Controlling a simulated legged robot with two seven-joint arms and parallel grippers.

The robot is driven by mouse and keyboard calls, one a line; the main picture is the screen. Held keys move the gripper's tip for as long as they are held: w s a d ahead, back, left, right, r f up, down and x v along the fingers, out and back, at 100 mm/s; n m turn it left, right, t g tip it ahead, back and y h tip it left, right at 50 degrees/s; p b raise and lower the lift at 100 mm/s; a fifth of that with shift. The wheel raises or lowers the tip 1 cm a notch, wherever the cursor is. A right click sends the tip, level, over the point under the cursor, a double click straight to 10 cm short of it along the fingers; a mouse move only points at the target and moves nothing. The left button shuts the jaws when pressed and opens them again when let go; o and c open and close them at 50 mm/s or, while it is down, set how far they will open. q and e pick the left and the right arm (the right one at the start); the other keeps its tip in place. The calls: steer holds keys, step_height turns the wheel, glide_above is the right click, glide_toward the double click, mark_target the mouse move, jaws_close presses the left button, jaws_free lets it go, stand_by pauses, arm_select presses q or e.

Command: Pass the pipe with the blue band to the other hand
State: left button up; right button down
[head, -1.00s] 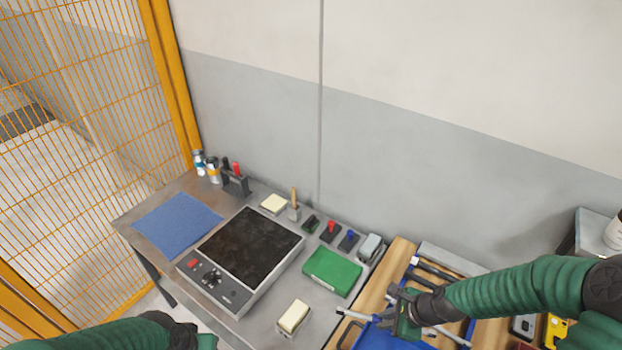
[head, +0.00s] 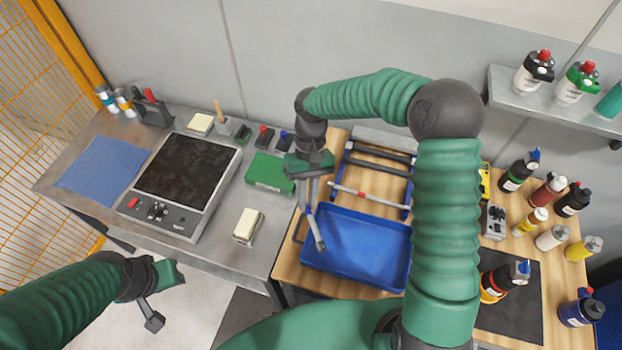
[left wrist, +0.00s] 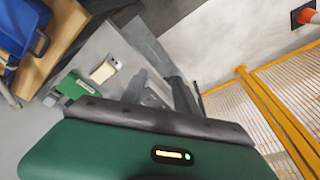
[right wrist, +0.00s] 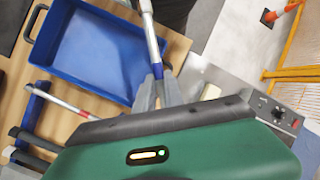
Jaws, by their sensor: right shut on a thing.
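My right gripper (head: 309,196) is shut on the pipe with the blue band (head: 317,233). The grey pipe hangs tilted below the jaws, in front of the blue tray's left edge. In the right wrist view its blue band (right wrist: 155,58) sits right at the fingertips, and the pipe runs up out of the picture. My left gripper (head: 152,316) is at the lower left of the head view, empty and well apart from the pipe. In the left wrist view its two fingers (left wrist: 160,88) stand apart with nothing between them.
A blue tray (head: 345,278) stands on the wooden table. Behind it a rack holds a pipe with a red band (head: 362,194) and dark pipes. A grey bench with a hot plate (head: 187,170) and a green box (head: 268,172) is left. Bottles crowd the right side.

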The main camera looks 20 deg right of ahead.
arm_select(q)
steer(key=shift+o, duration=0.2)
steer(key=shift+w+a, duration=0.1)
steer(key=shift+a, duration=0.25)
steer(key=w+d+r+g, duration=0.15)
steer(key=d+r, duration=0.45)
steer(key=d, duration=0.6)
steer(key=w+d+r+g, duration=0.1)
steer(key=w+d+r, duration=0.1)
steer(key=d+r, duration=0.65)
step_height(320, 180, down, 15)
steer(key=d, duration=0.2)
steer(key=shift+d, duration=0.2)
arm_select(e)
steer(key=w+a+r, duration=0.1)
steer(key=a, duration=0.5)
steer(key=w+a+r, duration=0.1)
steer(key=a, duration=0.6)
steer(key=shift+w+a+r+n, duration=0.15)
steer(key=shift+w+r+n, duration=0.15)
steer(key=shift+w+r, duration=0.05)
arm_select(q)
steer(key=shift+w+a+r, duration=0.1)
steer(key=shift+c, duration=0.5)
steer(key=shift+a, duration=0.1)
steer(key=c, duration=0.7)
jaws_close()
arm_select(e)
steer(key=shift+a, duration=0.15)
